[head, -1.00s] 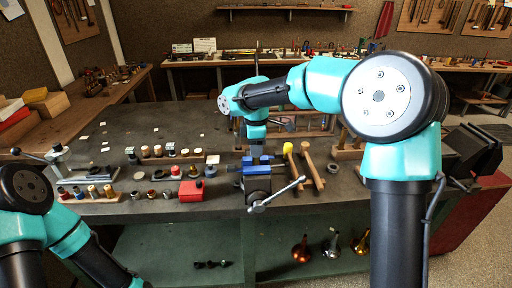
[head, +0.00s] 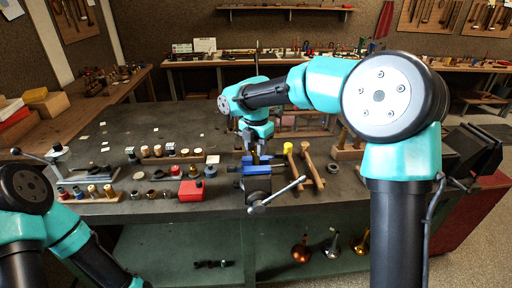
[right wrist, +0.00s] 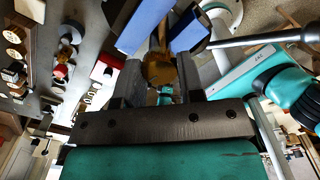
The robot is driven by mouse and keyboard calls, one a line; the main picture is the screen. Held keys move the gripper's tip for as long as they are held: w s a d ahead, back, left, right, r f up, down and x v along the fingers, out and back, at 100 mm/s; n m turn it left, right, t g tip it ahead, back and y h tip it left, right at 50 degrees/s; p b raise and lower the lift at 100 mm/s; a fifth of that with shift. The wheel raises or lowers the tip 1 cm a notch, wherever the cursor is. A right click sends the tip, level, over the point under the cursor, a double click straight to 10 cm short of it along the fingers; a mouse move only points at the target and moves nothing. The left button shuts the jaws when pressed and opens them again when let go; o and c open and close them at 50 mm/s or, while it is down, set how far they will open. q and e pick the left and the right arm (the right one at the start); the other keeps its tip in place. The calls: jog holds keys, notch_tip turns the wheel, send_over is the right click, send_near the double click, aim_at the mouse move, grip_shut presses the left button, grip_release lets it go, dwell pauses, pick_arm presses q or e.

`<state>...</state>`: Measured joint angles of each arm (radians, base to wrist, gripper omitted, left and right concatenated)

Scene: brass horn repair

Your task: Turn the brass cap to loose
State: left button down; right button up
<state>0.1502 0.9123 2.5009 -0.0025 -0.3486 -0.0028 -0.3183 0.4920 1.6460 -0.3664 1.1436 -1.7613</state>
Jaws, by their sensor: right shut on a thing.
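The brass cap (right wrist: 160,70) shows in the right wrist view between the two dark fingers of my right gripper (right wrist: 160,84). The fingers are shut on it, one on each side. Blue vise jaws (right wrist: 146,26) stand just beyond the cap. In the head view my right gripper (head: 251,146) points down over the bench vise (head: 258,185), and a little of the brass piece (head: 256,159) shows beneath the fingers. How loose the cap is cannot be seen. My left arm is at the lower left of the head view; its gripper is out of view.
A red box (head: 191,191) and small parts lie left of the vise. A yellow-headed mallet (head: 288,149) and another mallet (head: 312,165) lie to its right. The vise handle (head: 277,196) sticks out in front. The bench top behind and left is mostly clear.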

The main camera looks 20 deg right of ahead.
jog(key=shift+n, duration=0.7)
jog(key=o, duration=0.9)
jog(key=shift+o, duration=0.2)
notch_tip(320, 180, up, 17)
jog(key=shift+r, duration=0.2)
